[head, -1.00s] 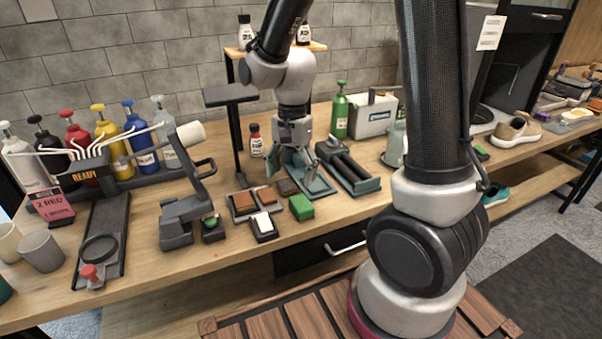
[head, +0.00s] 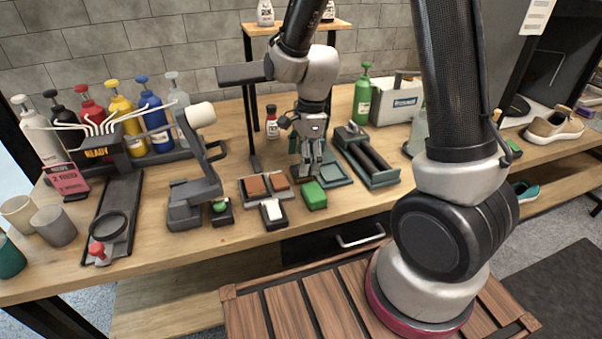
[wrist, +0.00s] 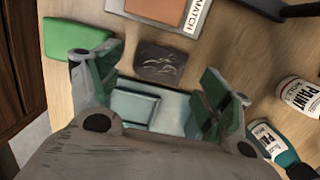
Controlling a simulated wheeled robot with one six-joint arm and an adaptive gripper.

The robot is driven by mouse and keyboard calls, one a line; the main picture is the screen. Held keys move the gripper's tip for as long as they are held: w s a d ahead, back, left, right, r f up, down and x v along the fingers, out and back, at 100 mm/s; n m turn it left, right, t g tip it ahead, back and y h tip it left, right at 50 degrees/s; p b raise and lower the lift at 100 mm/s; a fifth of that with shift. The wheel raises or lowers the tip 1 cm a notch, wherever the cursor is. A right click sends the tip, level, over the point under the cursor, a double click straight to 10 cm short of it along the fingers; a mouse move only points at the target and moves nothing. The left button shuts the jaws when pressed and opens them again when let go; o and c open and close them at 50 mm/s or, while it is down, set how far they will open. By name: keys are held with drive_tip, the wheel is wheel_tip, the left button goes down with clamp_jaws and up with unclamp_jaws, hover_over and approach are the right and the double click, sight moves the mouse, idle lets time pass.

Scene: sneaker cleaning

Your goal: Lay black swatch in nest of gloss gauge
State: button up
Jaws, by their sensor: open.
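The black swatch (wrist: 160,63), a dark, faintly marbled block, lies on the wooden bench in the wrist view. It appears between the spread fingers and slightly beyond them. My gripper (wrist: 157,80) is open and empty; whether its fingers are level with the swatch is unclear.
A grey tray (wrist: 140,8) marked MATCH, with brown swatches, lies beside the black swatch. A green block (head: 314,195) and a white-topped block (head: 273,213) are close by. A teal tray (head: 336,172) and a roller unit (head: 368,160) stand right. A paint bottle (wrist: 298,96) stands nearby.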

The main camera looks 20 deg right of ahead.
drive_tip(key=shift+a+f, duration=0.2)
drive_tip(key=shift+f, duration=1.3)
drive_tip(key=c, duration=0.9)
drive_tip(key=shift+c, duration=0.2)
drive_tip(key=shift+r, duration=0.1)
